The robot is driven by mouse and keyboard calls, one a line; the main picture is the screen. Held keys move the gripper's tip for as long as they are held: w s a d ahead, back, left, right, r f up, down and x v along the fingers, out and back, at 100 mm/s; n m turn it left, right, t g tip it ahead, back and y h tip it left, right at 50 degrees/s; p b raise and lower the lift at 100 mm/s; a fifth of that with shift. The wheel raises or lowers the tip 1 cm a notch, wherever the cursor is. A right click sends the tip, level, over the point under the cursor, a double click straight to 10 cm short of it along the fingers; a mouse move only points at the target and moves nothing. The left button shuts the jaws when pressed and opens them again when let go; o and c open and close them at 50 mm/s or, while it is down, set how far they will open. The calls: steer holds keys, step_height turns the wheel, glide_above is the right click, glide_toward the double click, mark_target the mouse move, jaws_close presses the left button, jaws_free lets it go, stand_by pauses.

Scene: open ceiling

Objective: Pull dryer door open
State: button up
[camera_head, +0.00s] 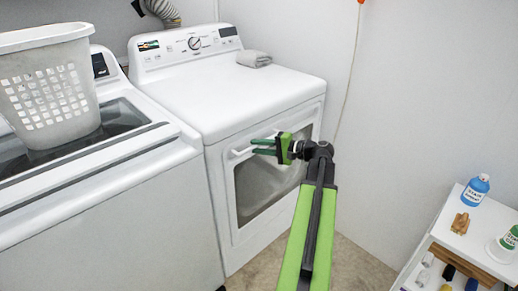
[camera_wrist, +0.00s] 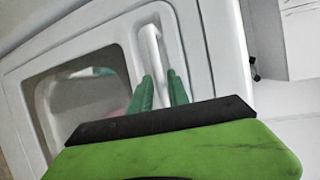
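The white dryer (camera_head: 232,88) stands at the centre of the head view, its front facing right. Its door (camera_head: 236,215) has a dark window and looks shut, flush with the front. The white door handle (camera_head: 236,153) is at the door's upper left; it shows as a pale bar in the wrist view (camera_wrist: 150,45). My gripper (camera_head: 253,146) is in front of the door, its green fingers pointing left to the handle. In the wrist view, the fingers (camera_wrist: 160,78) are apart, with the handle's near end showing between and beyond their tips. I cannot tell whether they touch it.
A white washer (camera_head: 110,225) stands left of the dryer with a perforated basket (camera_head: 45,95) on it. A grey folded cloth (camera_head: 254,59) lies on the dryer. A shelf unit (camera_head: 465,240) with bottles is at lower right. Floor (camera_head: 355,265) between is clear.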

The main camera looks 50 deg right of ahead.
steer(key=shift+c, duration=0.4)
jaws_close()
stand_by(0.9)
